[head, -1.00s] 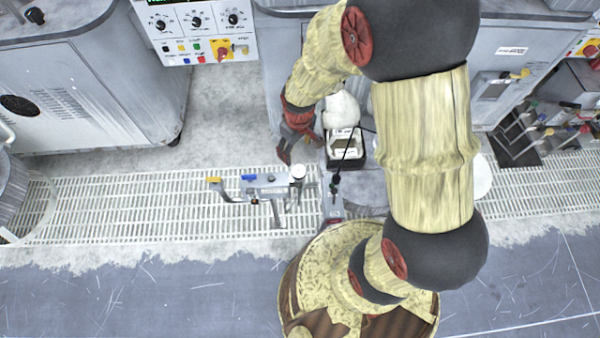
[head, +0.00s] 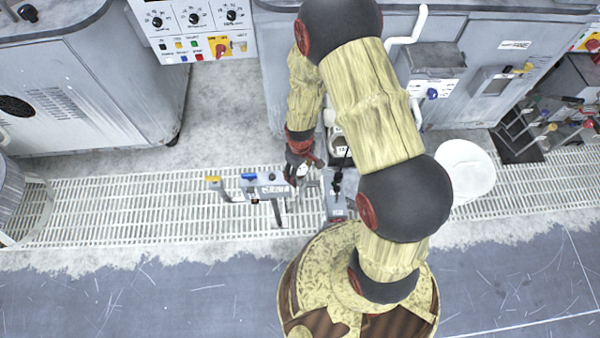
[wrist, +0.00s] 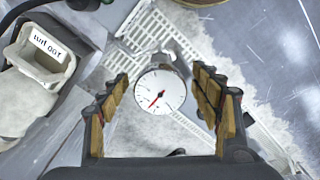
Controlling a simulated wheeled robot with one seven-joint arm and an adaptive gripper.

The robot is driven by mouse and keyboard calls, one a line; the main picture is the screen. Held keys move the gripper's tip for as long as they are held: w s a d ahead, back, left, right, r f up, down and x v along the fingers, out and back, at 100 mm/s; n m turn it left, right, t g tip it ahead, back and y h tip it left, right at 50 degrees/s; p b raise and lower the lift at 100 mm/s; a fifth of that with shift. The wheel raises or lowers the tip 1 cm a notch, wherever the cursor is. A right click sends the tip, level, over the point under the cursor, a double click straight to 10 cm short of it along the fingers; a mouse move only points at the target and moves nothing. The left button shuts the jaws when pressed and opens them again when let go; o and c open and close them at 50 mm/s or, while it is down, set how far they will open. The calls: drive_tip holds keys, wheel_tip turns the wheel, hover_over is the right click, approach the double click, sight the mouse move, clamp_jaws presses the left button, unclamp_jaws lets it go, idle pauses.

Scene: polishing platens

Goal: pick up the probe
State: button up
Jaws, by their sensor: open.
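A round white dial with a red needle (wrist: 160,91) shows between my fingers in the wrist view. I cannot tell for sure whether this dial is the probe or part of it. My gripper (wrist: 160,82) is open, with a tan-padded finger on each side of the dial. No contact is visible, and the depth gap is unclear. In the head view my gripper (head: 304,165) hangs at the right end of a grey rack (head: 263,190) with blue and yellow parts. There it largely covers the dial.
A pale labelled container (wrist: 38,50) stands at left in the wrist view, beside a dark cable. In the head view, a white round bucket (head: 466,170) stands on the floor grating (head: 120,205) to the right. Grey machine cabinets (head: 75,80) line the back.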

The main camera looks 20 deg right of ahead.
drive_tip(key=shift+f, duration=0.5)
drive_tip(key=shift+c, duration=0.9)
drive_tip(key=c, duration=1.1)
drive_tip(key=shift+c, duration=0.2)
